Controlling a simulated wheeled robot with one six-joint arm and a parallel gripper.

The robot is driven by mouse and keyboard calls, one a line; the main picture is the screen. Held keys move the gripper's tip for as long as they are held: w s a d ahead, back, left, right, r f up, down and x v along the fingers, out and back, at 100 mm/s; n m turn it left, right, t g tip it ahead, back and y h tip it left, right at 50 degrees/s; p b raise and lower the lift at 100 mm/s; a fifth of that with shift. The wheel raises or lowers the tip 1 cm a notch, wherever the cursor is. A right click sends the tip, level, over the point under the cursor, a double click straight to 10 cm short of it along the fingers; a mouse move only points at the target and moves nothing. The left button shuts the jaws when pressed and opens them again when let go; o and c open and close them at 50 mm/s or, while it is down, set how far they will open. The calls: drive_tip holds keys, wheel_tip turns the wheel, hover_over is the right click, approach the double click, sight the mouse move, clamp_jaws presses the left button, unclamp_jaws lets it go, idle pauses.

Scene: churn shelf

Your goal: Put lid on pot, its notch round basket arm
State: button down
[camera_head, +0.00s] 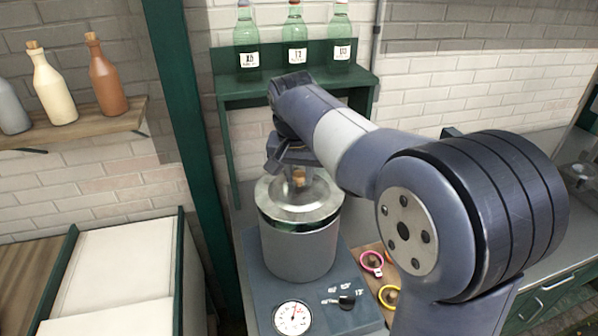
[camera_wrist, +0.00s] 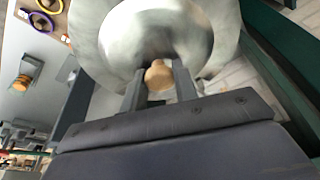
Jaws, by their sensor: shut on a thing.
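The pot (camera_head: 298,255) is a grey metal cylinder standing on a blue-grey unit with a dial and a black knob. The shiny round lid (camera_head: 318,193) is over the pot's mouth, and a dark green band shows beneath its front edge. I cannot tell whether the lid touches the rim. My gripper (camera_head: 298,178) is above the lid, shut on its wooden knob. In the wrist view, the knob (camera_wrist: 158,76) sits between the two fingers, with the lid (camera_wrist: 115,35) beyond. I cannot make out the notch or basket arm clearly.
A green shelf (camera_head: 325,83) with several green bottles stands behind the pot. A wooden board (camera_head: 375,290) with pink and yellow rings lies right of the unit. My arm hides much of the right side. A green post (camera_head: 188,130) rises on the left.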

idle(0.3)
drive_tip(key=shift+f+b, duration=0.45)
drive_tip(key=shift+f, duration=0.2)
drive_tip(key=shift+f, duration=0.35)
drive_tip(key=shift+f, duration=0.2)
idle(0.5)
drive_tip(key=c, duration=1)
unclamp_jaws()
drive_tip(key=shift+c, duration=0.2)
wheel_tip(320, 180, up, 7)
drive_tip(key=p, duration=0.6)
